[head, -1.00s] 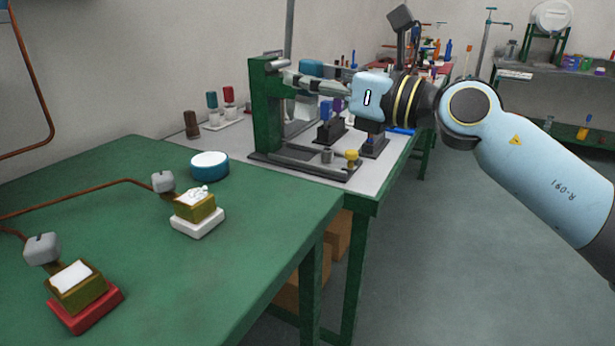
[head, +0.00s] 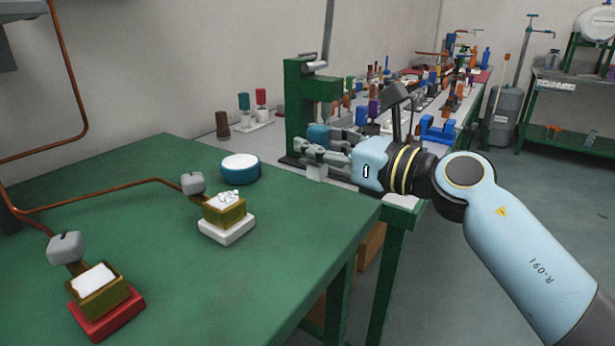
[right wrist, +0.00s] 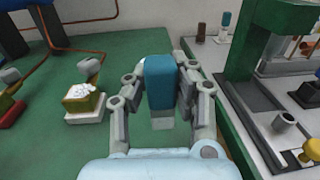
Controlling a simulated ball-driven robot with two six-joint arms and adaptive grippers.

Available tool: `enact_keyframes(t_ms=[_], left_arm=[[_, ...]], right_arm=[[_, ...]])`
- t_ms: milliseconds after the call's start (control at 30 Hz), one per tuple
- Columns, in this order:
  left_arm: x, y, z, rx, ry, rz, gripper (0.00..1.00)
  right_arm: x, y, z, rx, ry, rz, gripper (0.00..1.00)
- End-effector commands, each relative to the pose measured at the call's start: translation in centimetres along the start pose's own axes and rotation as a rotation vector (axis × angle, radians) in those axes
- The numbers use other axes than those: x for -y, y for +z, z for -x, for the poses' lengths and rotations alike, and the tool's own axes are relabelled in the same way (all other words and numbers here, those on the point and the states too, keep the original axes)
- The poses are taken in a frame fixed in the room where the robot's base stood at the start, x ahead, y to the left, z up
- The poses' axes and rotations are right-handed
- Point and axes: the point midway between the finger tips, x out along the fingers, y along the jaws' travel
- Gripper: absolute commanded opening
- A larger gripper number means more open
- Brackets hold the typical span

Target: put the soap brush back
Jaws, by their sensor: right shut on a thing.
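My right gripper (head: 316,152) is shut on the soap brush, which has a blue-teal block handle (head: 318,134) and a pale lower end. In the right wrist view the handle (right wrist: 160,78) stands about upright between the fingers (right wrist: 162,97), with the pale end pointing down. In the head view the gripper is by the green press stand, near the far right corner of the green table. A round blue dish (head: 240,169) with a white top sits on the green table, left of the gripper. My left gripper is not in view.
The green press stand (head: 298,110) rises on the grey bench just behind the gripper. A white holder (head: 252,124) has teal and red-topped pieces. Two white-filled boxes sit on white (head: 228,231) and red bases (head: 108,314). The green table's (head: 240,300) front is clear.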

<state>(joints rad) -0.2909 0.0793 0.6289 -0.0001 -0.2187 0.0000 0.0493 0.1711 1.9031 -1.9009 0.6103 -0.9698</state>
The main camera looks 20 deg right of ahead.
Motion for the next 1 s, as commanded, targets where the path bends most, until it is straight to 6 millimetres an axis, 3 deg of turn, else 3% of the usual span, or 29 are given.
enact_keyframes(t_ms=[167, 400, 833, 867, 1000], left_arm=[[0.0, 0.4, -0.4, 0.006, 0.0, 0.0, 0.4], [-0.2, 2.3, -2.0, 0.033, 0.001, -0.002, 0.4], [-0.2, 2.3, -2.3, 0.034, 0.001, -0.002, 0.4], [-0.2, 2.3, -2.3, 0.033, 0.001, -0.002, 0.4], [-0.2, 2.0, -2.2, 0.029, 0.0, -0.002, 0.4]], right_arm=[[-0.3, -1.0, -1.4, 0.0, -0.001, 0.001, 0.0], [-0.3, -4.7, -1.4, -0.003, 0.0, -0.001, 0.0], [-0.3, -5.2, -1.4, -0.001, -0.001, 0.001, 0.0], [-0.3, -5.3, -1.4, -0.001, -0.001, 0.001, 0.24], [-0.3, -5.2, -1.4, 0.0, -0.001, 0.002, 0.42]])
